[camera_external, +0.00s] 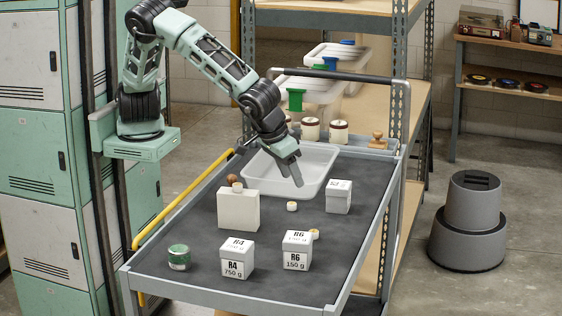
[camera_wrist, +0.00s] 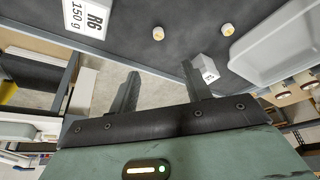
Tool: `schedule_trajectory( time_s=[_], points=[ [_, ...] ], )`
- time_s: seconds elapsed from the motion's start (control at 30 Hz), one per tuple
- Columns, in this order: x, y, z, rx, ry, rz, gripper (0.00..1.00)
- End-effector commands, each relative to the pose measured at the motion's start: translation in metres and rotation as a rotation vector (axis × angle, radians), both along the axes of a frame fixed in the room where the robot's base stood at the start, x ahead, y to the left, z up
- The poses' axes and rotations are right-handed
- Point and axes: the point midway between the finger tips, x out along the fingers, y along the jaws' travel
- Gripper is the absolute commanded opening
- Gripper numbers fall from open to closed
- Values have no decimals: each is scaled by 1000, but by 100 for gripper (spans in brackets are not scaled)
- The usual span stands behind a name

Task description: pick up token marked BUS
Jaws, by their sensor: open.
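Two small cream round tokens lie on the dark cart top; their markings are too small to read, so I cannot tell which says BUS. One token (camera_external: 292,206) lies in front of the white tray, and the other token (camera_external: 314,233) is partly hidden behind the R6 box. Both show in the wrist view, as a left token (camera_wrist: 158,33) and a right token (camera_wrist: 228,29). My gripper (camera_external: 298,184) is open and empty, hanging over the tray's front right part, above and behind the tokens. Its two fingers (camera_wrist: 160,76) show apart in the wrist view.
A white tray (camera_external: 262,188) stands behind the tokens. A small white box (camera_external: 339,197), the R6 box (camera_external: 297,260), the R4 box (camera_external: 237,262), a white block-shaped container (camera_external: 238,212) and a green tin (camera_external: 179,257) stand around. The front middle of the cart (camera_external: 270,291) is clear.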

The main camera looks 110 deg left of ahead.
Motion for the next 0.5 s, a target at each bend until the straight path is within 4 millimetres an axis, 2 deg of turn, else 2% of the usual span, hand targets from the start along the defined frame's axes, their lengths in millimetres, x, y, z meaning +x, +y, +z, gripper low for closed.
schedule_trajectory(
  time_s=[0.07, 0.17, 0.5],
  points=[
    [1, -3, -6, 1, -4, 0, 48],
    [5, 2, -19, 2, -3, 4, 48],
    [23, 22, -84, 2, 0, 2, 48]
  ],
)
